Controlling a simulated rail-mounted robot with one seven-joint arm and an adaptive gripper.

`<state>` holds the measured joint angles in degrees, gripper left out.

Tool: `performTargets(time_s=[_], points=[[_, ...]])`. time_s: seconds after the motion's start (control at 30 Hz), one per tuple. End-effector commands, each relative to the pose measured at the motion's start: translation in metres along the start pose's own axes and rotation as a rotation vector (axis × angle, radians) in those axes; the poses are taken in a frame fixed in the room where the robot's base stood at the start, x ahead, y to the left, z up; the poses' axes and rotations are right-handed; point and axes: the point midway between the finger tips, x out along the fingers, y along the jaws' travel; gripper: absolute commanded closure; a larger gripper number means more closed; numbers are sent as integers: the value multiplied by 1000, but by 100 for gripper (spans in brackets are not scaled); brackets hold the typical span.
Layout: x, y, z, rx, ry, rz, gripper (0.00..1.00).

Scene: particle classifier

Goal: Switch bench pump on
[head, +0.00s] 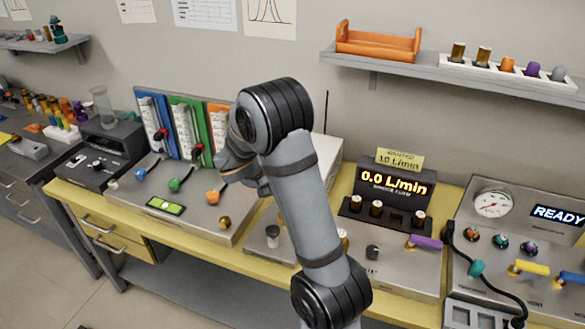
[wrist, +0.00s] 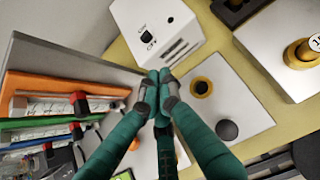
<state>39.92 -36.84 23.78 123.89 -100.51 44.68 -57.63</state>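A white box, which looks like the bench pump (wrist: 182,22), carries a small black switch (wrist: 147,37) with tiny lettering beside it. The switch position is too small to tell. In the head view the pump (head: 325,150) stands at the back of the bench, mostly hidden behind my arm. My gripper (wrist: 159,76) has teal fingers with their tips together and nothing visible between them. In the wrist view the tips lie just below the switch and look apart from it. In the head view the fingers are hidden behind my arm.
A flow display (head: 394,184) reads 0.0 L/min on the right. A gauge panel (head: 492,203) shows READY. A shelf (head: 440,76) hangs above.

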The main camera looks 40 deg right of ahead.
Motion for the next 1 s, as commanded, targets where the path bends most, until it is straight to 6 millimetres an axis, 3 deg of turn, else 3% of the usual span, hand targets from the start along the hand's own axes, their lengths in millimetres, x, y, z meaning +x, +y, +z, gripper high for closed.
performTargets(time_s=[0.17,0.6,0.7,1.0], points=[[17,-1,-1,-1,1,-3,100],[102,-1,3,1,2,-2,100],[111,0,16,3,0,-1,100],[128,0,26,1,1,1,100]])
